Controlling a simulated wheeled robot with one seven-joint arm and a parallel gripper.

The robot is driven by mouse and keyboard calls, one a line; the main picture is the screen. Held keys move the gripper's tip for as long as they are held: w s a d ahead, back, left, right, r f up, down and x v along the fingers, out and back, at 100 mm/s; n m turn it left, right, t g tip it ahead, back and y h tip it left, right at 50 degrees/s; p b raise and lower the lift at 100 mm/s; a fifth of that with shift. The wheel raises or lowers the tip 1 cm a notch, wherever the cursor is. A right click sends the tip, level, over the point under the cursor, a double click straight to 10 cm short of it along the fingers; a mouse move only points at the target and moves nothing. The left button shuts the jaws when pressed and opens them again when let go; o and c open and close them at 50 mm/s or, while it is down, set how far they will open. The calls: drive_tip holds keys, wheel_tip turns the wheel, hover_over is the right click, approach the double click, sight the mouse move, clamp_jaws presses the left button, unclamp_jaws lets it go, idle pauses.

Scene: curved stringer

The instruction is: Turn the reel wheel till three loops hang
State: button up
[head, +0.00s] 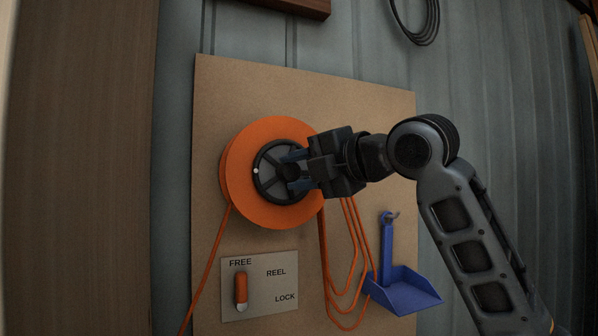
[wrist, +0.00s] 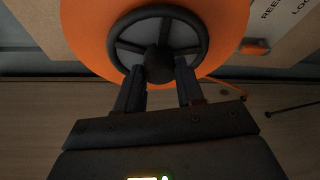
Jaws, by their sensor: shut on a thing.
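The orange reel (head: 240,190) is mounted on a brown board, with a dark spoked wheel (head: 264,192) at its centre. A white dot sits on the wheel's left rim. My gripper (head: 293,172) reaches in from the right. In the wrist view its fingers (wrist: 159,72) are on either side of the wheel's dark hub (wrist: 158,62), shut on it. Orange cord loops (head: 352,268) hang nested below the reel's right side. Another cord strand (head: 208,270) runs down to the left.
A plate (head: 262,308) marked FREE, REEL and LOCK sits below the reel, its orange lever (head: 241,288) upright under FREE. A blue dustpan (head: 403,290) hangs close beside the loops. A dark coil (head: 421,38) hangs at the top right. A wooden panel (head: 75,170) stands left.

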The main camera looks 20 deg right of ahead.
drive_tip(key=shift+a+n+h, duration=0.1)
drive_tip(key=shift+n+h, duration=0.3)
drive_tip(key=shift+n, duration=0.4)
drive_tip(key=shift+g, duration=0.3)
drive_tip(key=o, duration=1)
drive_tip(key=shift+o, duration=0.2)
drive_tip(key=v, duration=0.7)
drive_tip(key=shift+s, duration=0.35)
